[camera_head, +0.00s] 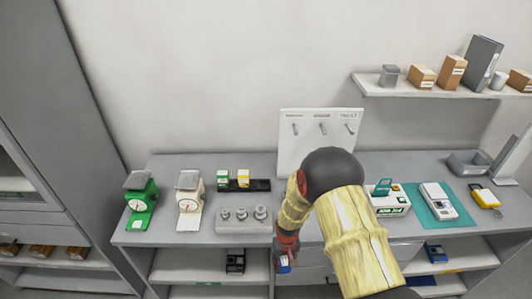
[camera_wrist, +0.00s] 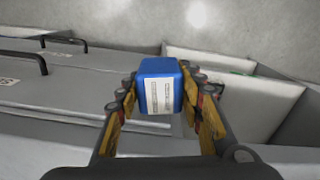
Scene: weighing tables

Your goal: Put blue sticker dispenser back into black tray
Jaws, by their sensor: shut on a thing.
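The blue sticker dispenser (camera_wrist: 160,84) is a blue block with a white printed label, held between both fingers of my gripper (camera_wrist: 162,98) in the wrist view. In the head view only a small part of the blue dispenser (camera_head: 284,265) shows below my gripper (camera_head: 286,250), in front of the table's front edge and lower than its top. The black tray (camera_head: 261,185) lies at the back of the table. Two small dispensers, one green and white (camera_head: 223,180) and one yellow and white (camera_head: 243,179), stand on its left and middle part. Its right part looks bare.
A grey block with several weights (camera_head: 243,221) stands in front of the tray. Green (camera_head: 142,202) and cream (camera_head: 189,201) scales stand left. A white hook board (camera_head: 320,139) stands behind. Drawers with black handles (camera_wrist: 64,41) lie close to my gripper in the wrist view.

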